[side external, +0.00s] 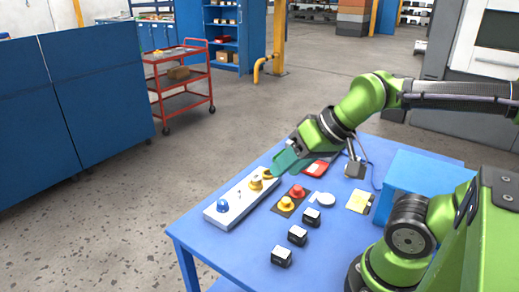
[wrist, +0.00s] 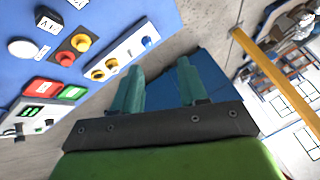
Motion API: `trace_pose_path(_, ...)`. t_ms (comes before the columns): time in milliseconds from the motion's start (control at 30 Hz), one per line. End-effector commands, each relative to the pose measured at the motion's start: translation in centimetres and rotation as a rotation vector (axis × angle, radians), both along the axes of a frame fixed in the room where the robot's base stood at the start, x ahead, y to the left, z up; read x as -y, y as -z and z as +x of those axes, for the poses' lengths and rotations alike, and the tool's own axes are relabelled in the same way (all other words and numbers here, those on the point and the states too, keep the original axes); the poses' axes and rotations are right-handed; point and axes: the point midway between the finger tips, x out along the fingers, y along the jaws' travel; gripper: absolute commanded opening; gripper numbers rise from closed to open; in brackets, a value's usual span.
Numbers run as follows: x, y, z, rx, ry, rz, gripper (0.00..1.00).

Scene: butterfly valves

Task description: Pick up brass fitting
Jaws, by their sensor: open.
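Two brass-coloured pieces, a nearer one (side external: 256,183) and a farther one (side external: 267,174), sit on a long white block at the table's far-left side; I cannot tell which is the brass fitting. Both also show in the wrist view, left of the fingers, one at the block's end (wrist: 98,76) and one beside it (wrist: 112,63). My gripper (side external: 281,168) has teal fingers and is above the block's far end, close to the farther brass piece. In the wrist view my gripper (wrist: 160,75) is open with nothing between its fingers.
The white block (side external: 232,206) also carries a blue valve (side external: 222,206). Red (side external: 298,190) and yellow (side external: 286,203) knobs stand on a dark plate beside it. A red case (side external: 316,168), a white disc (side external: 326,199) and several small black-and-white boxes lie on the blue table (side external: 240,245).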

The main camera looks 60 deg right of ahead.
Motion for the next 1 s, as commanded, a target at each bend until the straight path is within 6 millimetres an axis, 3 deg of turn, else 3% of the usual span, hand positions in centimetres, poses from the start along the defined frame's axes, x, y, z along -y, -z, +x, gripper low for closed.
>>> trace_pose_path(33, 0.0, 0.0, 0.0, 0.0, 0.0, 0.0, 0.43)
trace_pose_path(167, 0.0, 0.0, 0.0, 0.0, 0.0, 0.0, 0.6)
trace_pose_path(400, 0.0, 0.0, 0.0, -0.001, 0.001, 0.0, 0.6)
trace_pose_path(567, 0.7, 1.2, 0.8, -0.064, 0.026, 0.003, 0.6)
trace_pose_path(767, 3.7, 1.6, 5.9, -0.212, 0.087, -0.018, 0.6)
trace_pose_path(1000, 9.3, 3.1, 13.1, -0.428, 0.139, -0.063, 0.6)
